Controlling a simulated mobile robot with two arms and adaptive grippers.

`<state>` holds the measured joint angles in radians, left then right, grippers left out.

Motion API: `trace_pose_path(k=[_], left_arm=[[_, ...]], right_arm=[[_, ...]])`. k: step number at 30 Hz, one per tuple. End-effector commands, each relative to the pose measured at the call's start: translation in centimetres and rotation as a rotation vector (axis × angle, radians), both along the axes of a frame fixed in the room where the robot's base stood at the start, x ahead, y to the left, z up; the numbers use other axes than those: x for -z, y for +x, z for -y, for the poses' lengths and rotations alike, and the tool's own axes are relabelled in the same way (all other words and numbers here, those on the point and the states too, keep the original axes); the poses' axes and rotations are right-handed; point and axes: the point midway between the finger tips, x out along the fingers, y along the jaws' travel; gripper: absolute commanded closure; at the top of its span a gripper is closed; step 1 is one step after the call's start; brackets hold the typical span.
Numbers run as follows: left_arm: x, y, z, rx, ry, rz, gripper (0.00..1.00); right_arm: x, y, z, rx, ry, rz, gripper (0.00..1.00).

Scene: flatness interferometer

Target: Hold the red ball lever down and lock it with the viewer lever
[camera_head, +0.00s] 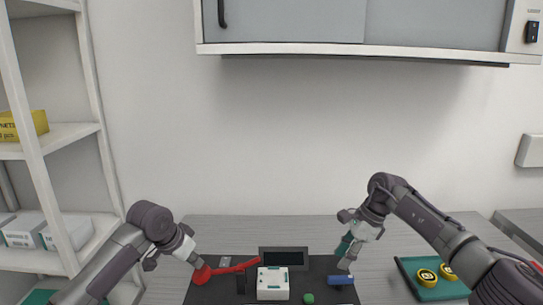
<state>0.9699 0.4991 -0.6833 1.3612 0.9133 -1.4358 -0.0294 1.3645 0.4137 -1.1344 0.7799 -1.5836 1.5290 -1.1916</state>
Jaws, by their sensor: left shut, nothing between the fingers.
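The red ball (202,275) sits at the left end of a red lever arm (235,268) on the dark base (322,266). My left gripper (195,262) is shut and empty, its tips at the upper left of the red ball; I cannot tell whether they touch it. A blue handle (341,281) lies at the right of the base, possibly the viewer lever. My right gripper (345,265) points down just above the blue handle, and its finger opening is too small to tell. A teal part (344,244) shows beside the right gripper, partly hidden by it.
A white block (272,284), a dark screen (283,257) and a green knob (308,298) stand on the base between my grippers. A green tray (408,272) with yellow round items (427,278) is at the right. A shelf (62,133) stands left; a cabinet (290,22) hangs above.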

Motion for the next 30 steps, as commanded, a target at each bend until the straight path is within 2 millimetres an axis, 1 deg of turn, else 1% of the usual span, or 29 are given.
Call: trace_pose_path(k=[1,30], left_arm=[[-0.8,0.0,0.0,0.0,0.0,0.0,1.0],[-7.7,0.0,-0.1,-0.001,-0.001,0.002,1.0]], right_arm=[[-0.9,0.0,0.0,0.0,0.0,0.0,0.6],[-8.7,0.0,0.0,0.0,0.0,0.0,0.6]])
